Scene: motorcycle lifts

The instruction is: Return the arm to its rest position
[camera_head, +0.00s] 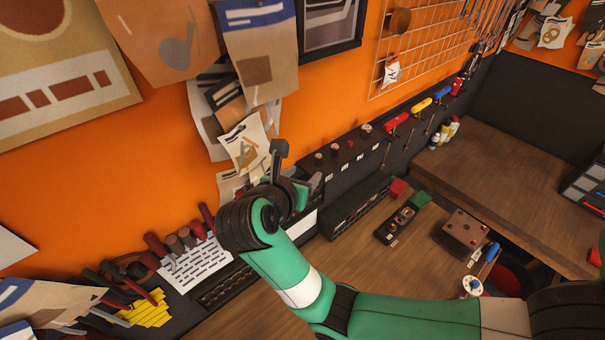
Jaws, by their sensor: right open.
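My right arm (300,286), green with dark joints and a white band, reaches in from the lower right across the workbench. My right gripper (281,150) is at its far end, pointing up in front of the orange wall and the pinned papers. It is small and partly hidden by the wrist, and its jaws are open. I see nothing held in it. My left gripper is not in view.
The wooden workbench (345,262) carries a dark box with knobs (402,222), a brown block (462,231) and a green block (421,199). Tools with red-brown handles (183,240) crowd the left. A wire grid (425,45) hangs on the wall.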

